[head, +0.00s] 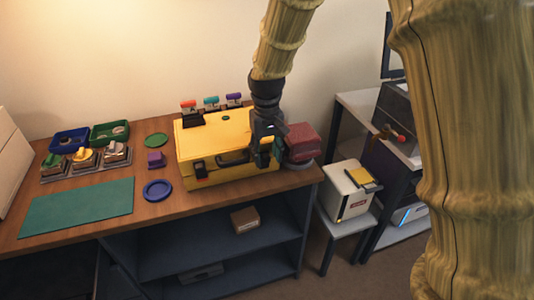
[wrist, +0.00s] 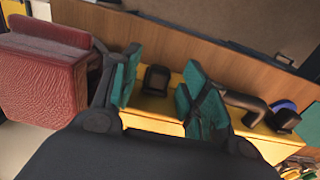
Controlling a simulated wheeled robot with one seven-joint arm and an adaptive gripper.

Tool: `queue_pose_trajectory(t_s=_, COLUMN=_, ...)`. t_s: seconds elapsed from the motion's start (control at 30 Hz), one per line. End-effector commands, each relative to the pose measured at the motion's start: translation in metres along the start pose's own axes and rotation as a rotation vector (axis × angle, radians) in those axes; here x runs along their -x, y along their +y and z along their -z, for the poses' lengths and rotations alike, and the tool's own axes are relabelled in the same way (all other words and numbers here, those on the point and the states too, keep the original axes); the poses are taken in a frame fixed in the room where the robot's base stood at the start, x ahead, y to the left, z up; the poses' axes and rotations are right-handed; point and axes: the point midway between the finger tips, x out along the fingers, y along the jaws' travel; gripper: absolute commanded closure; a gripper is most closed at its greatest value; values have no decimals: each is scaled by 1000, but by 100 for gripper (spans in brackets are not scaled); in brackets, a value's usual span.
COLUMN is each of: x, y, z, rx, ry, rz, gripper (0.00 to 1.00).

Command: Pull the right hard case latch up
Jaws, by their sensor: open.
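The yellow hard case (head: 215,142) sits closed on the wooden workbench. Its left latch (head: 200,169) and dark carry handle (head: 233,160) show on its front. My gripper (head: 265,148) is at the right end of the case front and hides the right latch in the head view. In the wrist view the black right latch (wrist: 155,79) shows between the two teal finger pads of my open gripper (wrist: 160,88), with visible gaps on both sides. The handle (wrist: 246,103) lies to the right of the fingers there. I cannot tell the depth between pads and latch.
A dark red padded block (wrist: 40,75) stands close beside my gripper; it also shows in the head view (head: 301,142). A blue round dish (head: 158,190), purple block (head: 155,159) and green mat (head: 85,210) lie left of the case. Space before the bench edge is open.

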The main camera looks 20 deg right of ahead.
Motion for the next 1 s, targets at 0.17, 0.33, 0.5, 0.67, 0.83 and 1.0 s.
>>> queue_pose_trajectory(t_s=0.17, x=-6, y=0, z=0, rx=-1, ry=0, rz=0, gripper=55)
queue_pose_trajectory(t_s=0.33, x=-6, y=1, z=0, rx=-1, ry=0, rz=0, gripper=55)
queue_pose_trajectory(t_s=0.5, x=-6, y=1, z=0, rx=-1, ry=0, rz=0, gripper=77)
queue_pose_trajectory(t_s=0.67, x=-6, y=1, z=0, rx=-2, ry=0, rz=0, gripper=100)
queue_pose_trajectory(t_s=0.83, x=-4, y=1, z=0, rx=-2, ry=0, rz=0, gripper=100)
queue_pose_trajectory(t_s=1.0, x=6, y=1, z=0, rx=-2, ry=0, rz=0, gripper=100)
